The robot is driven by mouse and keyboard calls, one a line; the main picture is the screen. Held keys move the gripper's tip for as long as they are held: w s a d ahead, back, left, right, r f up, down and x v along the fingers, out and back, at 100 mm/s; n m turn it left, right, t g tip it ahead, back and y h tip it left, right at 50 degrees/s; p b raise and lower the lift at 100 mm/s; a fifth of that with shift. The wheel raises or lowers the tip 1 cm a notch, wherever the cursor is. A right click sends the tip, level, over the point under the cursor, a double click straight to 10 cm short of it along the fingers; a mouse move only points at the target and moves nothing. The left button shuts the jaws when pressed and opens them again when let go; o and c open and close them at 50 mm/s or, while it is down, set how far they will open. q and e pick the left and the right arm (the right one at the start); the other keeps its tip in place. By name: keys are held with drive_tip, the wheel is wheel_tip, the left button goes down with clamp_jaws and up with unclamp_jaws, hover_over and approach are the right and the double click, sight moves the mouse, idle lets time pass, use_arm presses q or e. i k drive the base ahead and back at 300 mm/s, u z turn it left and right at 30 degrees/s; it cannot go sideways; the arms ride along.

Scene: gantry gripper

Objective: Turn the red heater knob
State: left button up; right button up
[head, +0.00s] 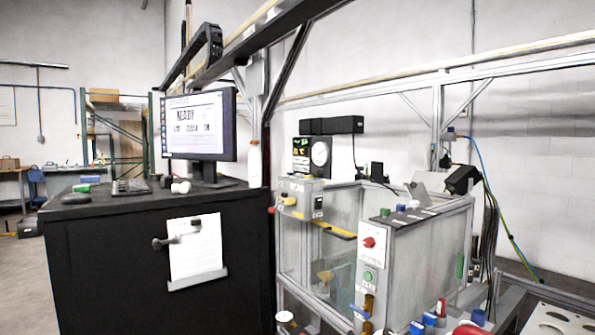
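A red knob (369,242) sits on a pale panel (374,256) at the near corner of the clear-walled machine, right of the picture's middle. A green round button (367,277) is below it on the same panel. The knob faces toward me and nothing covers it. The panel's labels are too small to read, so I cannot tell whether this knob is marked as the heater knob. Neither of my grippers shows in the head view.
A black cabinet (110,265) with a monitor (200,125) stands left of the machine. A clipboard sheet (195,250) hangs on its front. Several bottles and coloured caps crowd the bottom edge below the panel. Open floor (22,285) lies at the far left.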

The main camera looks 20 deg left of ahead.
sight(368, 242)
drive_tip(key=k, duration=1.25)
drive_tip(key=u, duration=0.95)
drive_tip(key=i, duration=1.55)
drive_tip(key=z, duration=0.65)
